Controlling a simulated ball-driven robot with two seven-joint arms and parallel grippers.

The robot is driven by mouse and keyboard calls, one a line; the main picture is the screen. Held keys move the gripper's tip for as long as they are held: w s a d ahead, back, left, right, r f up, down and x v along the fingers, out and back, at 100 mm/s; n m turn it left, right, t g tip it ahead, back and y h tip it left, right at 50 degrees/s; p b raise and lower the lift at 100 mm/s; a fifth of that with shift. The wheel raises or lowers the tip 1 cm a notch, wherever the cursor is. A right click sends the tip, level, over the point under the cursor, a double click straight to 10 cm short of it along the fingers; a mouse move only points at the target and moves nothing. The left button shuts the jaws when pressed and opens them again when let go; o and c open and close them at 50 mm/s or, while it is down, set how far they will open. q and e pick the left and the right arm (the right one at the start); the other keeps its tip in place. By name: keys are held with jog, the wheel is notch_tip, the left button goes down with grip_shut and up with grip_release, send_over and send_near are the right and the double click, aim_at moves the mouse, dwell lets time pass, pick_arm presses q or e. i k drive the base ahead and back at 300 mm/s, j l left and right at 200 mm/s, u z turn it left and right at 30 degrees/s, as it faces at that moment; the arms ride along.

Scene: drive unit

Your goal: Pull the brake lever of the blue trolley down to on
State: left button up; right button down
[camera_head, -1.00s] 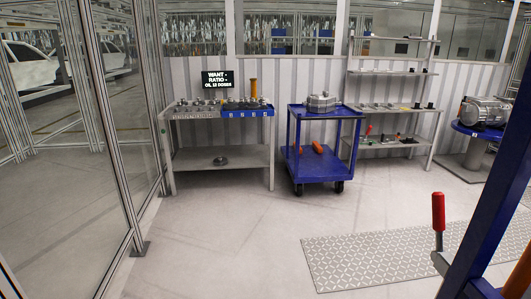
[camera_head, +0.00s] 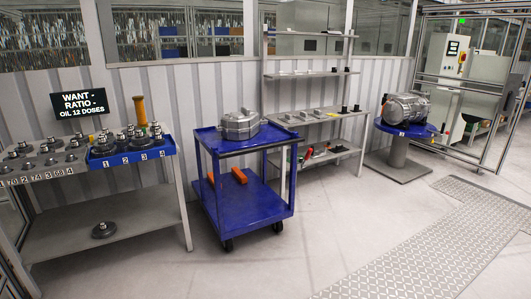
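The blue trolley (camera_head: 245,208) stands in the middle of the view, with a blue top tray, a lower deck and dark castors. A grey metal housing (camera_head: 240,125) sits on its top. An orange piece (camera_head: 240,176) shows at the back of the lower deck, and a smaller reddish-orange piece (camera_head: 210,178) shows to its left. I cannot tell whether either is the brake lever, and no lever position can be read. Neither of my grippers is in view.
A grey workbench (camera_head: 110,222) with gears and a blue tray (camera_head: 128,152) stands left of the trolley. A grey shelf rack (camera_head: 325,130) stands behind right. A motor-like unit (camera_head: 405,108) rests on a blue round stand farther right. The floor (camera_head: 280,265) before the trolley is clear; a patterned metal strip (camera_head: 420,255) lies right.

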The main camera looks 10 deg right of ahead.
aim_at(310, 150)
jog(key=i+l+z, duration=0.1)
jog(key=i+z, duration=0.2)
jog(key=i, duration=0.5)
jog(key=i+z, duration=0.3)
jog(key=i, duration=0.45)
jog(key=i+l+u, duration=0.15)
jog(key=i+u, duration=0.25)
jog(key=i, duration=0.25)
jog(key=i+l+u, duration=0.4)
jog(key=i, duration=0.2)
jog(key=i+l+u, duration=0.4)
jog(key=i+l, duration=0.05)
jog(key=i, duration=0.1)
